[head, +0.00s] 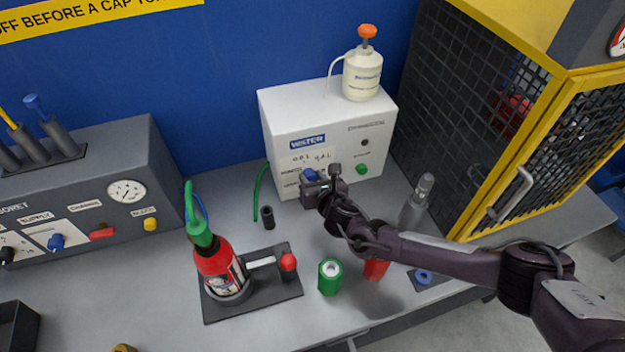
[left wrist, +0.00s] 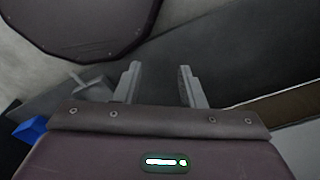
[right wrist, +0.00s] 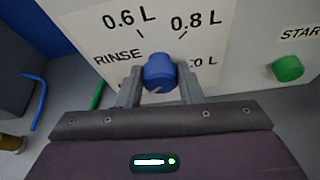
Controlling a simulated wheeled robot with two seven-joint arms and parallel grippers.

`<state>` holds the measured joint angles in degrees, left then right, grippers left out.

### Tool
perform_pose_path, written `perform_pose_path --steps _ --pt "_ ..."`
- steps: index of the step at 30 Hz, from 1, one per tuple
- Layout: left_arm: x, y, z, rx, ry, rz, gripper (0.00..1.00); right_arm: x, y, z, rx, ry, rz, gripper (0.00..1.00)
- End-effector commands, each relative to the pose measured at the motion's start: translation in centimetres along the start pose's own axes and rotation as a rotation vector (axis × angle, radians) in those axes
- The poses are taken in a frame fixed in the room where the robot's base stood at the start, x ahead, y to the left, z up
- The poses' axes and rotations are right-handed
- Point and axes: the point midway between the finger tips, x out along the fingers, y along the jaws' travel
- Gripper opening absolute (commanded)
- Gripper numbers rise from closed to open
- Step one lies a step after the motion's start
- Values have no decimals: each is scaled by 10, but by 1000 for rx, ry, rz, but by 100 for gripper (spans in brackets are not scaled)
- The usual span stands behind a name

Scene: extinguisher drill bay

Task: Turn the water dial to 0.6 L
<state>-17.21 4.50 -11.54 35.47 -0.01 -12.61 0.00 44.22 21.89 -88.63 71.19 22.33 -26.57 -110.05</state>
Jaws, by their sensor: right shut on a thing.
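The blue water dial (right wrist: 159,70) is on the front of the white WATER box (head: 285,120). Its printed labels in the right wrist view run RINSE at left, 0.6 L at upper left, 0.8 L at upper right and a partly covered "0 L" at right. A pale mark shows on the dial's lower left; I cannot tell the exact setting. My right gripper (head: 314,187) is shut on the dial, one finger on each side. My left gripper (left wrist: 160,85) is open and empty in the left wrist view, out of the head view.
A green START button (right wrist: 288,68) is right of the dial. A red extinguisher (head: 217,268) stands in a dark holder at front left of the box. A green cap (head: 330,276) and a red object (head: 376,268) are under my right arm. A yellow-framed mesh cage (head: 480,120) is at right.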

Motion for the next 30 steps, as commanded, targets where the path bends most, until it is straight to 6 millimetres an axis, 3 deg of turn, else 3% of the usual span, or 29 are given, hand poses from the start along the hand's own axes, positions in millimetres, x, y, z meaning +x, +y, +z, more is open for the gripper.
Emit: perform_pose_path --steps 15,30 --pt "36 0 3 0 0 0 36 1 -4 -4 340 0 141 11" --pt "47 0 4 -1 1 -1 36 0 -5 -2 466 1 193 11"
